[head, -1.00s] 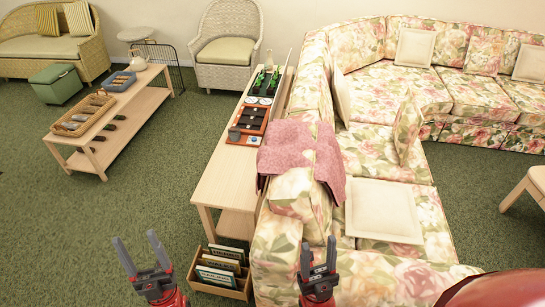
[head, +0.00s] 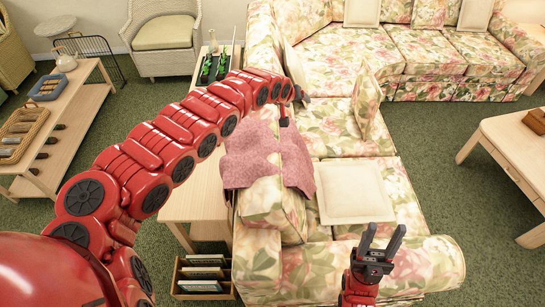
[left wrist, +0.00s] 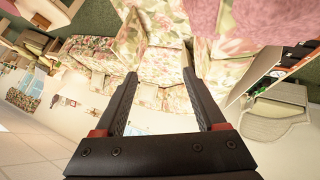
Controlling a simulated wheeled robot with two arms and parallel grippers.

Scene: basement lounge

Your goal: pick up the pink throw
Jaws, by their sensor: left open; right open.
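The pink throw (head: 255,155) lies draped over the back of the floral sofa, beside the long wooden console table. In the left wrist view the throw (left wrist: 278,14) shows at the top edge, off to the right of the jaws. My left arm reaches in from the left and bends over the console. My left gripper (head: 284,118) is small at the throw's far edge in the head view; contact cannot be told there. In the left wrist view its jaws (left wrist: 160,75) are open and empty. My right gripper (head: 383,232) is open and empty over the near sofa seat.
The floral sofa (head: 350,130) holds loose cushions, including a cream one (head: 355,190). The console table (head: 190,195) runs along its back, with a book crate (head: 203,288) at the near end. A low table (head: 515,150) stands at right.

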